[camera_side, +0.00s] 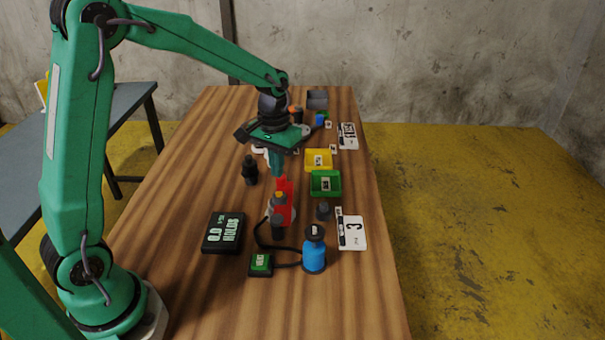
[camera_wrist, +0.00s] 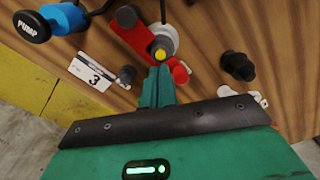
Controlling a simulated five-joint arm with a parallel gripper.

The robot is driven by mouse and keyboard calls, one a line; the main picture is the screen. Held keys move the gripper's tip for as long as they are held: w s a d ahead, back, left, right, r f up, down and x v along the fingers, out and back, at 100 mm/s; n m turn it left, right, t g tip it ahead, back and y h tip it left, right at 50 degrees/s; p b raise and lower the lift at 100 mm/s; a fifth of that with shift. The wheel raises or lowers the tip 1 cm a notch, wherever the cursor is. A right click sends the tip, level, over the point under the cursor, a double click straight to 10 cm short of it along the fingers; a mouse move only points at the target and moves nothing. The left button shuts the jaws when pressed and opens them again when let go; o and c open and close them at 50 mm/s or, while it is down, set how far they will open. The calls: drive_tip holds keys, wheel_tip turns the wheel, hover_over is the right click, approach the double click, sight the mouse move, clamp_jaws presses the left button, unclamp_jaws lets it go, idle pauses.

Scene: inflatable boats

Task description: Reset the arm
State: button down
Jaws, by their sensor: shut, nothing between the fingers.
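My gripper (camera_side: 277,168) hangs from the green arm over the middle of the wooden table, pointing down. It is shut and holds nothing. In the wrist view its closed green fingers (camera_wrist: 158,75) show just in front of a yellow-tipped part on a red piece. The red piece (camera_side: 285,200) stands on the table just below and nearer the camera than the fingertips; it also shows in the wrist view (camera_wrist: 130,38). I cannot tell whether the fingertips touch it.
Near the front stand a blue pump (camera_side: 314,256), a green-topped box (camera_side: 261,263) with a hose, and a black display (camera_side: 223,233). Green (camera_side: 325,184) and yellow (camera_side: 318,160) bins sit right of the gripper. A black fitting (camera_side: 250,170) stands left. The near table end is bare.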

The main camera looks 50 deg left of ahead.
drive_tip(key=s+d+r+m+t, duration=0.1)
drive_tip(key=s+r+t, duration=0.1)
drive_tip(key=s+r, duration=0.4)
drive_tip(key=s+d+r+m+t, duration=0.2)
drive_tip(key=s+r, duration=0.4)
drive_tip(key=s, duration=0.8)
drive_tip(key=shift+s+d+t, duration=0.15)
drive_tip(key=shift+d+t, duration=0.05)
drive_tip(key=shift+t, duration=0.5)
